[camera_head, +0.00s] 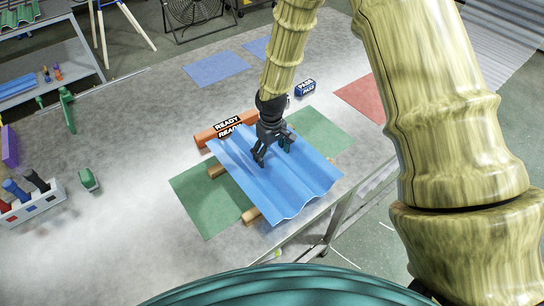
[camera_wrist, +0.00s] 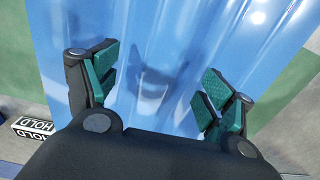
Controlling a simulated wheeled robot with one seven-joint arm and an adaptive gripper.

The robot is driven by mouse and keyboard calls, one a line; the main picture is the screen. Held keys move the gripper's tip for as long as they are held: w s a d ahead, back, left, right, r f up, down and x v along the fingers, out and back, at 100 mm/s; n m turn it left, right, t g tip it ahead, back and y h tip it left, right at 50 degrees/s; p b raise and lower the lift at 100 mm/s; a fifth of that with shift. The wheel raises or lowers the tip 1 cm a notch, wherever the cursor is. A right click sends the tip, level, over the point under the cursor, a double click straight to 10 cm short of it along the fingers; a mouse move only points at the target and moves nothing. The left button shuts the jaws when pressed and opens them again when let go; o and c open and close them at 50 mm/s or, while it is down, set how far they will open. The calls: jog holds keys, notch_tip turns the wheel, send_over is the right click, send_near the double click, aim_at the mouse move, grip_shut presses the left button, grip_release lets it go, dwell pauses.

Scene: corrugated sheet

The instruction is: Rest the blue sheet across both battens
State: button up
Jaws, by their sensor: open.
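The blue corrugated sheet (camera_head: 300,188) lies over the green mat (camera_head: 190,200), with its ridges running from back left to front right. One wooden batten end (camera_head: 216,171) and a second batten end (camera_head: 251,216) stick out from under its left edge. The rest of both battens is hidden beneath the sheet, and I cannot tell how evenly it touches them. My gripper (camera_head: 273,153) is open over the sheet's back half. In the wrist view, the fingers are spread apart above the blue sheet (camera_wrist: 165,45) with nothing between them.
A dark blue labelled block (camera_head: 305,88) is behind my gripper. A tool caddy (camera_head: 35,205) and green object (camera_head: 88,179) are at left. The table between is clear.

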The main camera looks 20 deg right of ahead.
notch_tip(320, 180, up, 10)
jog(key=shift+f, duration=0.25)
jog(key=shift+r, duration=0.1)
dwell(0.5)
